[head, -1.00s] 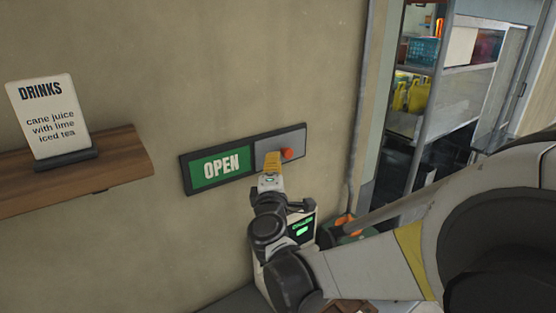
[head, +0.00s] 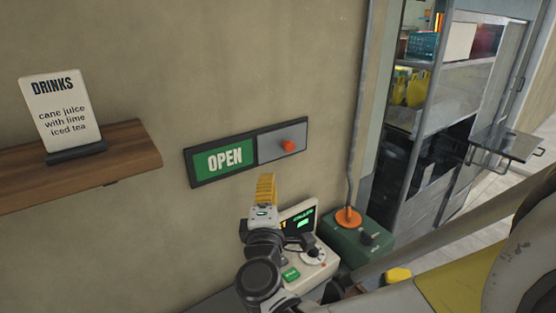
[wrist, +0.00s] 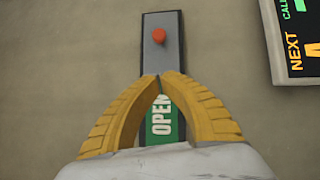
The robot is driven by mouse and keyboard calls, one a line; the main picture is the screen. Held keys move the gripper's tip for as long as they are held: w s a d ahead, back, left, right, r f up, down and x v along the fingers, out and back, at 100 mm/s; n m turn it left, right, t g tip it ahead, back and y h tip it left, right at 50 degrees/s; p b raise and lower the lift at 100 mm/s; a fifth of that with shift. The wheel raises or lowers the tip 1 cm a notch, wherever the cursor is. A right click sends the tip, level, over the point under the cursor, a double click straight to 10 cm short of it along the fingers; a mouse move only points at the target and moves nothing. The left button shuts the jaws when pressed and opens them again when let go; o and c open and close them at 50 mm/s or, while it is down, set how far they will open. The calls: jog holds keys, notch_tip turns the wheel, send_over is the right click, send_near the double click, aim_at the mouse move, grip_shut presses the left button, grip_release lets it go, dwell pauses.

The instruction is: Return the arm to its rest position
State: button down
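My gripper (head: 266,187) hangs in front of the wall, just below the sign and apart from it in the head view. In the wrist view the yellow fingers of my gripper (wrist: 158,78) meet at their tips with nothing between them. The sign (head: 187,168) is a dark-framed wall panel with a green OPEN field on the left and a grey plate with an orange-red knob (head: 288,146) on the right. The knob also shows in the wrist view (wrist: 159,36), beyond the fingertips and clear of them.
A wooden shelf (head: 120,160) holds a drinks card (head: 58,112) at left. Shelving (head: 455,75) stands beyond the opening at right. The wall above the sign is bare.

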jog(key=s+d+f+m+g+h+b, duration=0.1)
jog(key=d+f+m+g+h, duration=0.15)
jog(key=d+m, duration=0.45)
jog(key=s+d+f+m+g+h+b, duration=0.2)
jog(key=d+f+g, duration=0.1)
jog(key=d, duration=0.9)
jog(key=s+d+f+m+g+y+b, duration=0.1)
jog(key=s+d+f+m+g+y, duration=0.1)
jog(key=s+f+m, duration=0.3)
jog(key=s+d+f+m+g+y+b, duration=0.1)
jog(key=s+f+m+g, duration=0.3)
jog(key=s, duration=0.8)
jog(key=shift+s+d+f+m+y, duration=0.25)
jog(key=shift+d+f+m+y, duration=0.25)
jog(key=shift+d+m, duration=0.35)
jog(key=shift+g, duration=0.25)
